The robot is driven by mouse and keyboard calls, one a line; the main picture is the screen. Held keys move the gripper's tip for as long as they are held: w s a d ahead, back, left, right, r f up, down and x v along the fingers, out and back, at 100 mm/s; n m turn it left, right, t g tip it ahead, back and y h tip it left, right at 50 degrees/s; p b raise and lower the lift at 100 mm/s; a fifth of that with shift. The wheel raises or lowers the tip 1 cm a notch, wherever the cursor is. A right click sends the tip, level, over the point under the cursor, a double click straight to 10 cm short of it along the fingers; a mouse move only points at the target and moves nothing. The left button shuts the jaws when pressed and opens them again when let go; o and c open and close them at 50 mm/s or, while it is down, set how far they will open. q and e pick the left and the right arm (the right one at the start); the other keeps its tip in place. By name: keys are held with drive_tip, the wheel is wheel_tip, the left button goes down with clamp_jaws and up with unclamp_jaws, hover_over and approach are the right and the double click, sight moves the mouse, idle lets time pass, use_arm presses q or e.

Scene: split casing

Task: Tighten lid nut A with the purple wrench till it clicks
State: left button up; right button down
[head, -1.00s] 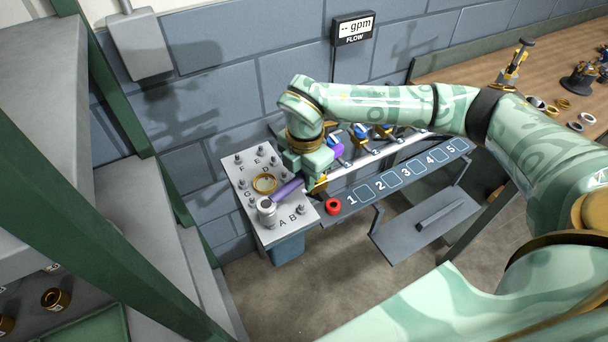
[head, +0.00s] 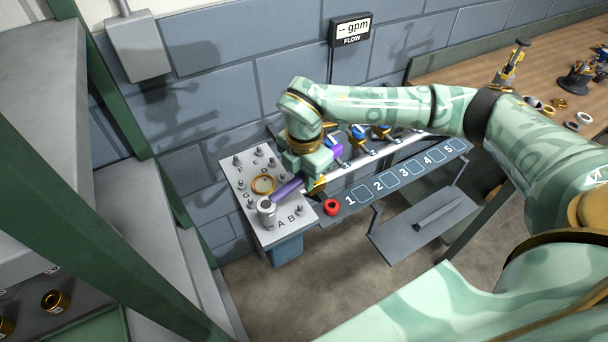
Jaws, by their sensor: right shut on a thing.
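The purple wrench (head: 288,189) lies over the front part of the grey casing lid (head: 250,181). Its silver head (head: 266,208) stands at the front left corner, beside the printed letter A. Lid nut A is not visible; the head appears to cover its place, but I cannot see how it is seated. My right gripper (head: 307,178) is shut on the wrench handle at the end away from the head. Its fingertips are partly hidden by the hand. My left gripper is out of view.
Other studs and a brass ring (head: 263,184) are on the lid. A flow display (head: 350,30) reads "-- gpm". A green post (head: 120,190) and shelving stand at the left.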

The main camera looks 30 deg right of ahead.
drive_tip(key=shift+f, duration=0.2)
drive_tip(key=shift+f+b, duration=0.8)
drive_tip(key=shift+f, duration=0.6)
